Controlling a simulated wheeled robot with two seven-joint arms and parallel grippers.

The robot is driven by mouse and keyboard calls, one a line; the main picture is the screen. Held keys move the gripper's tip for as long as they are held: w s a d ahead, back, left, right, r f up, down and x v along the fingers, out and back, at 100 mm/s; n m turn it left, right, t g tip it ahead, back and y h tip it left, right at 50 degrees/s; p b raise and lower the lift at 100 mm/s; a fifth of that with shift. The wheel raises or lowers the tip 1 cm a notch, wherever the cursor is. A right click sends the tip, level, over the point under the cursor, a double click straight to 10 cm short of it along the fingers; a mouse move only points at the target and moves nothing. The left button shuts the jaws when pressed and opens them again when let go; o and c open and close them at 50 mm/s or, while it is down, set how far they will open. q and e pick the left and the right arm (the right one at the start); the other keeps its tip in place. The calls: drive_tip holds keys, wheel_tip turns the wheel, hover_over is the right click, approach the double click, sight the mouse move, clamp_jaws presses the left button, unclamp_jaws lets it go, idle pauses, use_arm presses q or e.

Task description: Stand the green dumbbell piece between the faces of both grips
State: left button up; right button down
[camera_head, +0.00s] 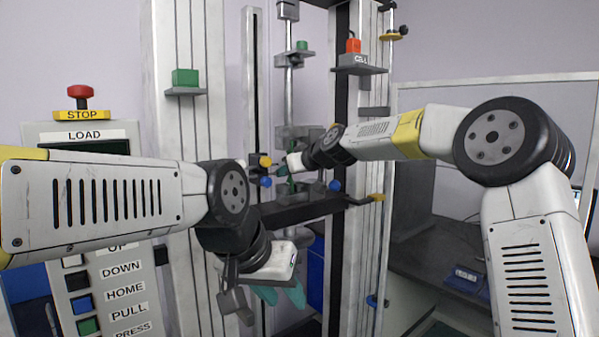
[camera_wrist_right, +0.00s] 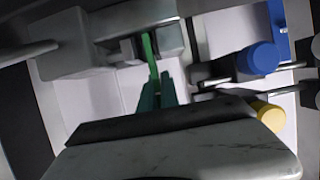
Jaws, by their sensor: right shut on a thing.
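The green dumbbell piece (camera_wrist_right: 150,58) is a thin green strip in the right wrist view. My right gripper (camera_wrist_right: 157,92) is shut on its near end with teal fingers. Its far end reaches the grey grip block (camera_wrist_right: 105,27); I cannot tell whether it lies between the faces. In the head view my right gripper (camera_head: 285,169) is at the machine's middle, beside the yellow knob (camera_head: 265,160) and blue knob (camera_head: 265,182). The other grip is not clear. My left gripper (camera_head: 281,294) hangs low in front of the machine, its teal fingers apart and apparently empty.
A control panel with a red STOP button (camera_head: 80,96) stands at left. A black crossbar (camera_head: 300,210) runs below my right gripper. A dark desk (camera_head: 440,257) is at right.

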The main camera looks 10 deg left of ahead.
drive_tip(key=shift+f, duration=0.1)
drive_tip(key=c, duration=1.5)
unclamp_jaws()
drive_tip(key=shift+d, duration=0.1)
drive_tip(key=shift+s+d+r, duration=0.2)
drive_tip(key=shift+d+r, duration=0.05)
drive_tip(key=shift+d, duration=0.05)
drive_tip(key=v, duration=0.7)
drive_tip(key=shift+s+a+f, duration=0.1)
drive_tip(key=s+d+f+m+h, duration=0.2)
drive_tip(key=s+d+f, duration=0.3)
drive_tip(key=s+d, duration=0.6)
drive_tip(key=s+d+f+m+g+h, duration=0.1)
drive_tip(key=s+d+f+m+h, duration=0.2)
drive_tip(key=s+d, duration=0.8)
drive_tip(key=s+d+f+m+g+h, duration=0.1)
drive_tip(key=s+d+f+m+h, duration=0.2)
drive_tip(key=s+d+f, duration=0.5)
drive_tip(key=shift+s+d+m, duration=0.9)
drive_tip(key=shift+s+d, duration=0.8)
drive_tip(key=shift+d, duration=0.1)
